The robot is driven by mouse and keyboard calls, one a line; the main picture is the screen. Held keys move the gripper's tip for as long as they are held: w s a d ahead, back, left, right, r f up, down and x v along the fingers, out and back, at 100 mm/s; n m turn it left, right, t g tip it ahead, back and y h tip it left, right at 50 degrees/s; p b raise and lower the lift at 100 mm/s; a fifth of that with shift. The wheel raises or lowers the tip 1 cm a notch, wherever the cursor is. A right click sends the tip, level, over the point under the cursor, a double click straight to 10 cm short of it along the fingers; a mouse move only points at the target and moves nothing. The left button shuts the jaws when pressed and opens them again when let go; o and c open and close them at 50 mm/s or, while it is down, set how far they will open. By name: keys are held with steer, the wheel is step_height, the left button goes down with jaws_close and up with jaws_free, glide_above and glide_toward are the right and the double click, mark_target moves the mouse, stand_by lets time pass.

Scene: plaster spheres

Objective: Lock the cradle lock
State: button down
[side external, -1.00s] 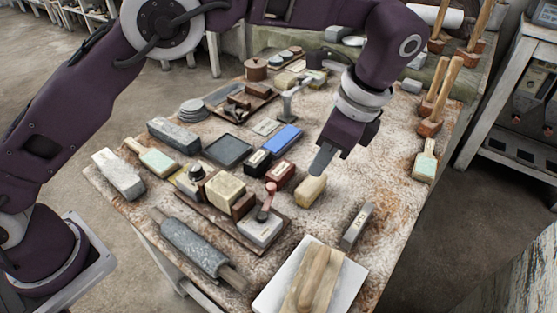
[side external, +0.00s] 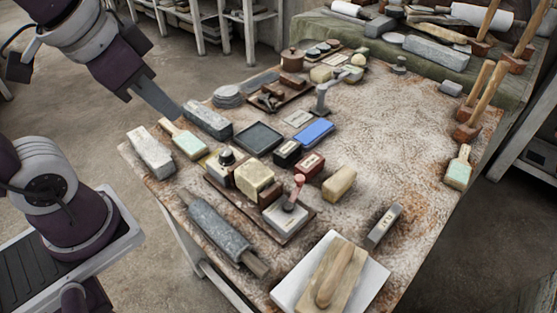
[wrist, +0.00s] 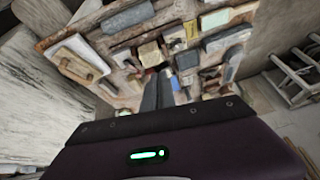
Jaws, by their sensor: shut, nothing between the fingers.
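A small device with a pink-knobbed lever (side external: 297,186) stands on a pale plate at the near right end of a wooden board (side external: 272,233). The lever tilts slightly right at its top. I cannot tell for sure that this is the cradle lock. On the same board are a cream block (side external: 255,179) and a black knob (side external: 226,156). My gripper (side external: 178,114) is shut and empty, above the table's far left edge, well apart from the lever. In the wrist view, its dark fingers (wrist: 158,88) point toward the cluttered table. The lever is not clear there.
A grey roller (side external: 218,231) lies left of the board, and a white slab with a wooden float (side external: 328,275) lies in front. A grey stand (side external: 321,98), blue block (side external: 313,132) and tan block (side external: 340,183) are behind and right. The table's right middle is clear.

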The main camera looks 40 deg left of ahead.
steer(key=w+d+f+m+g, duration=0.1)
steer(key=w+d+m, duration=0.1)
steer(key=w, duration=0.3)
steer(key=w+d+f+m, duration=0.2)
steer(key=w, duration=0.4)
steer(key=m+g+h, duration=0.1)
steer(key=m+h, duration=0.2)
glide_above(294, 192)
steer(key=w+d, duration=0.1)
steer(key=w, duration=0.3)
step_height(294, 192, down, 8)
steer(key=x, duration=1)
steer(key=shift+s+d+f, duration=0.15)
steer(key=shift+s+f, duration=0.05)
steer(key=shift+s, duration=0.05)
steer(key=shift+s+a+f, duration=0.15)
steer(key=shift+s+a, duration=1.25)
steer(key=shift+a, duration=0.05)
